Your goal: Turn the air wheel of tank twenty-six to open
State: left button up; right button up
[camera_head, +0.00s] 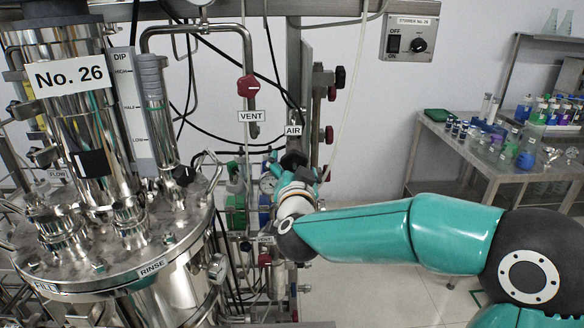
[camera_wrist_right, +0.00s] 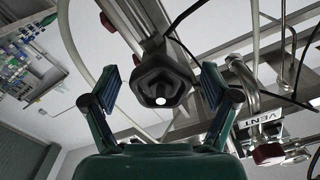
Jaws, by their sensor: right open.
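The steel tank (camera_head: 140,235) with the "No. 26" sign (camera_head: 69,75) stands at the left of the head view. The "AIR" label (camera_head: 293,130) hangs on the pipework to its right. A black air wheel (camera_head: 293,159) shows just below that label, partly hidden by my gripper. In the right wrist view the black wheel (camera_wrist_right: 162,80) faces me between the fingers. My right gripper (camera_head: 297,176) is at the wheel; in the wrist view its fingers (camera_wrist_right: 160,88) are spread, one on each side, with gaps to the wheel. My left gripper is not in view.
A red vent wheel (camera_head: 247,87) is above the "VENT" label, left of the air wheel. Another small red handle (camera_head: 265,259) sits lower down. The stirrer switch box (camera_head: 409,39) is on the wall. A table (camera_head: 480,150) with bottles stands at the right.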

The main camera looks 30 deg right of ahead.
jog(key=shift+r, duration=0.1)
jog(key=shift+s+a, duration=0.35)
jog(key=shift+s, duration=0.15)
jog(key=v, duration=1)
jog(key=shift+s+a, duration=0.2)
jog(key=shift+s, duration=0.1)
